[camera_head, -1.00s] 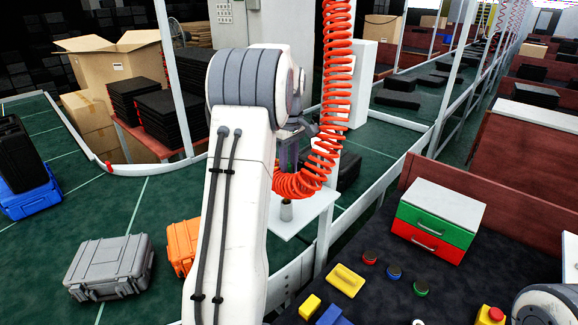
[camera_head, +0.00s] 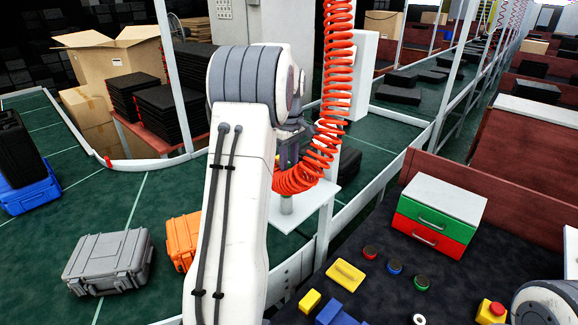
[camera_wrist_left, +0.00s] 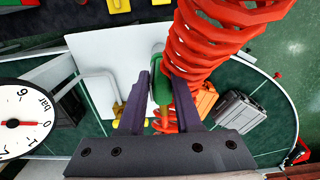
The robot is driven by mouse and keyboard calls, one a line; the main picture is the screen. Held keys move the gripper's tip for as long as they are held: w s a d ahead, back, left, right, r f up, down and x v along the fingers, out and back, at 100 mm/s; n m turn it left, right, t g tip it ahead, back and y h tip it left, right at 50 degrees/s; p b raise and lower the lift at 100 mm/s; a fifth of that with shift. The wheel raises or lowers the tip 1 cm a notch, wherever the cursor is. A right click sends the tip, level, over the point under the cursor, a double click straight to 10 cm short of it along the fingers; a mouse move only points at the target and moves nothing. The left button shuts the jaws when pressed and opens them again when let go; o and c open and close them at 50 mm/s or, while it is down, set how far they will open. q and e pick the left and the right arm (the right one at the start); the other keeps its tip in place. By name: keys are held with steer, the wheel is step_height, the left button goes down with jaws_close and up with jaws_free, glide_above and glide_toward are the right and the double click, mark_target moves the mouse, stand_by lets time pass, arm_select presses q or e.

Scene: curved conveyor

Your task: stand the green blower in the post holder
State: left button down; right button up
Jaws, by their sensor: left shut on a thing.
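The green blower (camera_wrist_left: 160,88) is between the purple fingers of my left gripper (camera_wrist_left: 152,80) in the left wrist view, and the fingers are shut on it. The red coiled hose (camera_wrist_left: 215,40) hangs right beside it. In the head view my left gripper (camera_head: 289,158) is mostly hidden behind my arm and the hose (camera_head: 337,90). A small cup-like post holder (camera_head: 286,205) stands on the white shelf (camera_head: 312,208), below the gripper. I cannot tell the gap between blower and holder. My right gripper is out of view; only part of my right arm shows at lower right.
A metal post (camera_head: 325,225) stands beside the shelf. A pressure gauge (camera_wrist_left: 22,122) is close at the left of the wrist view. Grey (camera_head: 108,262) and orange (camera_head: 182,240) cases lie on the green conveyor. A drawer box (camera_head: 440,215) and small coloured parts lie on the dark bench.

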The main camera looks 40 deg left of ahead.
arm_select(q)
steer(key=shift+f, duration=0.25)
steer(key=c, duration=0.5)
jaws_free()
step_height(320, 180, up, 11)
steer(key=shift+f+b, duration=0.2)
steer(key=shift+b, duration=0.75)
